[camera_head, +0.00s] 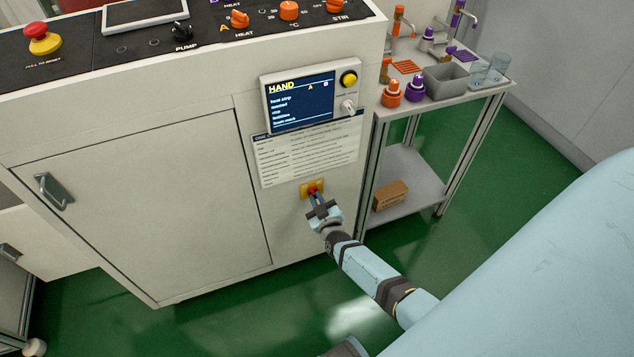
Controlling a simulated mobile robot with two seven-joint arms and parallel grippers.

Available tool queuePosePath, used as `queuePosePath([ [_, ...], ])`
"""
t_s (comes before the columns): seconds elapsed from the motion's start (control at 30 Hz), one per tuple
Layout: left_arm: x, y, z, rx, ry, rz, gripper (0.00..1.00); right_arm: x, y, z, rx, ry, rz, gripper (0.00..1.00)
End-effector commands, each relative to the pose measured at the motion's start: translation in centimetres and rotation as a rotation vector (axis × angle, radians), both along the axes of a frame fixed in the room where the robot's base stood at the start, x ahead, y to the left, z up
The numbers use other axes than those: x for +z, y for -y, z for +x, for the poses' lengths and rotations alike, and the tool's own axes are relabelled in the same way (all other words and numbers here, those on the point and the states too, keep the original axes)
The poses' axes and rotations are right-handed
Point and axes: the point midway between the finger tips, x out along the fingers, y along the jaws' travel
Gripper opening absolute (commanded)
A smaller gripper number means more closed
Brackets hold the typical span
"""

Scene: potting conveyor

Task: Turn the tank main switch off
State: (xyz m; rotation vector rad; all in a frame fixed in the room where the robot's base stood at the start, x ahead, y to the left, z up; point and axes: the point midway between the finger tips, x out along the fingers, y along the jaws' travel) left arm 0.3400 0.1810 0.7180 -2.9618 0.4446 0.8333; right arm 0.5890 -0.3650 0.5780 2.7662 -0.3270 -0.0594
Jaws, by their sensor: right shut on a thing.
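The main switch, a red knob (312,189) on a yellow plate (305,193), sits low on the front of the white cabinet, below a printed sheet. My right gripper (315,196) is at the knob, with its fingers shut on it. The fingers partly cover the knob, so its exact angle is hard to tell. The display panel (300,103) above reads "HAND". My left gripper is not in view.
A side table (455,113) with orange and purple bottles, a grey bin (446,81) and glasses stands to the right. A cardboard box (390,196) lies on its lower shelf. The cabinet door (150,200) is shut. Green floor is clear in front.

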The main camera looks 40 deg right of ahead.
Motion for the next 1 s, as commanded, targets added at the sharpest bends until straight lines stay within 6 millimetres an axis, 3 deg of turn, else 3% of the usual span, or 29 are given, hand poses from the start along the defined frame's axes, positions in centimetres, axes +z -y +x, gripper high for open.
queuePosePath([
  [0.4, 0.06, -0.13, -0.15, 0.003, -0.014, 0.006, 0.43, -0.02, -0.02, -0.04, 0.001, -0.037, -0.149, 0.00],
  [0.87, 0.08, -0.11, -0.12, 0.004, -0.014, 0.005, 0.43, -0.07, -0.03, -0.04, 0.001, -0.040, -0.161, 0.00],
  [0.9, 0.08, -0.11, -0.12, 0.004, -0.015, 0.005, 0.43, -0.07, -0.03, -0.04, 0.001, -0.040, -0.161, 0.13],
  [1.0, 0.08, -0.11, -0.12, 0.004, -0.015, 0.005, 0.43, -0.06, -0.02, -0.04, 0.001, -0.040, -0.161, 0.36],
])
